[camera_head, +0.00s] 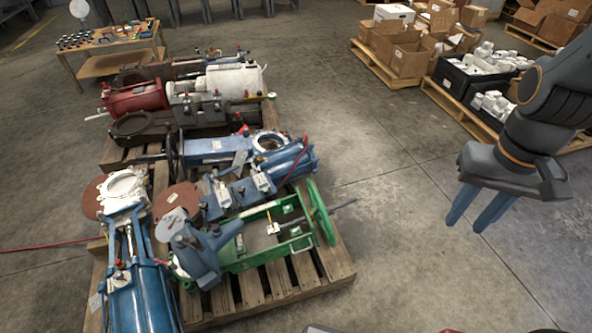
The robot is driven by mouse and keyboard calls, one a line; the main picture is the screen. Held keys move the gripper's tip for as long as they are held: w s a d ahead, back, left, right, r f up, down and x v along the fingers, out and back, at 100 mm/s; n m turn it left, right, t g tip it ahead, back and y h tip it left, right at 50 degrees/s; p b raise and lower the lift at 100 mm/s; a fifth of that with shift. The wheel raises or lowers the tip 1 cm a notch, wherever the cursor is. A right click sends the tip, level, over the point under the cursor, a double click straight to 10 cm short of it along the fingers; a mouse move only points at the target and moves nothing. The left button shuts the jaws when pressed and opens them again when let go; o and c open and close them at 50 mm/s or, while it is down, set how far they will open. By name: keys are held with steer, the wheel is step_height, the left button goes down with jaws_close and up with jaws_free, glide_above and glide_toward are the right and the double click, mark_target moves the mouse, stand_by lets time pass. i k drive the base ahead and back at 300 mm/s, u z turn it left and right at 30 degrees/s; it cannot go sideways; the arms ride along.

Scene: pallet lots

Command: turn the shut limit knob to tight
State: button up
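No part that I can clearly identify as the shut limit knob shows at this size. Industrial valves lie on a wooden pallet (222,302) at the left and centre. A green valve frame (240,262) with a green handwheel (321,213) lies nearest me, with a blue actuator body (202,252) at its left. Blue valves lie behind it and at the left. Small red fittings show on several of them. My gripper (465,226) is at the right, over bare floor, well apart from the pallet. Its two blue fingers are apart, with nothing between them.
A wooden table (104,39) with small parts stands at the back left. Cardboard boxes (404,60) and black crates (466,86) sit on pallets at the back right. A red hose (40,247) lies on the left floor. The concrete between the valve pallet and my gripper is clear.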

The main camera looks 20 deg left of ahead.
mark_target(202, 205)
steer(key=z, duration=0.2)
steer(key=k, duration=0.9)
steer(key=u, duration=0.9)
steer(key=i, duration=1.05)
steer(key=u, duration=0.45)
